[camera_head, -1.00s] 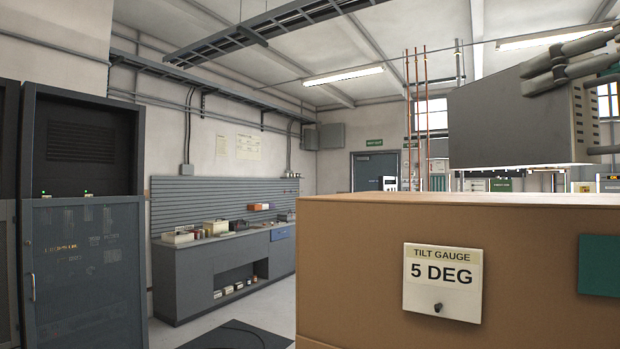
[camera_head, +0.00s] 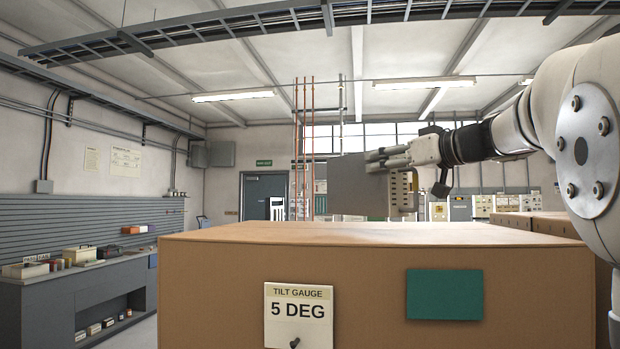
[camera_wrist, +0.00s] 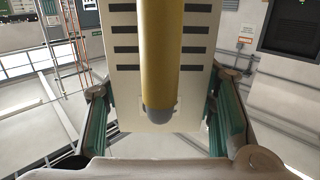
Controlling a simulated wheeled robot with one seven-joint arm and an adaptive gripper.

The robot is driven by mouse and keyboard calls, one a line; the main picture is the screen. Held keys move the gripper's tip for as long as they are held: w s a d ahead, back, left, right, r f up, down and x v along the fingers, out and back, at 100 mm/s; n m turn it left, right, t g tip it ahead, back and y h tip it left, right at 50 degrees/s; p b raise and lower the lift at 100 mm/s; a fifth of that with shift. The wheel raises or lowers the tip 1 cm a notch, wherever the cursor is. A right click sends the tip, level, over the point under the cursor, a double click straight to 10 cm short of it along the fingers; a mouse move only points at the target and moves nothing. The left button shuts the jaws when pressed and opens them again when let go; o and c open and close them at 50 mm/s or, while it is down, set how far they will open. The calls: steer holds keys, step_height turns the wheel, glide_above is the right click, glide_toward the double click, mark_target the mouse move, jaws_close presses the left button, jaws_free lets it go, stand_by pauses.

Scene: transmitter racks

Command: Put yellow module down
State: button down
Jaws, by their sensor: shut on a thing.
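The yellow module (camera_head: 352,186) appears in the head view as a grey box with a pale slotted end. In the wrist view its pale slotted face (camera_wrist: 124,55) and a thick yellow bar (camera_wrist: 159,50) fill the middle. My gripper (camera_head: 392,160) is shut on the module. Its teal-padded fingers lie on both sides of the module in the wrist view (camera_wrist: 162,120). The module shows above the far edge of a large brown box (camera_head: 230,285); I cannot tell whether it touches anything. Its underside is hidden.
The brown box's top (camera_head: 330,234) is bare. Its front carries a "TILT GAUGE 5 DEG" label (camera_head: 298,315) and a green panel (camera_head: 445,294). More brown boxes (camera_head: 545,222) stand at right. A grey workbench (camera_head: 40,305) with small items lines the left wall.

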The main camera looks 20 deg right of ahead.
mark_target(400, 177)
step_height(400, 177, down, 3)
steer(key=shift+r+p, duration=0.15)
steer(key=shift+p, duration=0.3)
steer(key=shift+f, duration=0.3)
steer(key=shift+w+f, duration=0.1)
steer(key=c, duration=0.7)
jaws_free()
steer(key=shift+f, duration=0.15)
steer(key=shift+r, duration=0.2)
steer(key=f+b+v, duration=0.1)
steer(key=b+v, duration=0.1)
steer(key=v, duration=1)
steer(key=shift+r, duration=0.4)
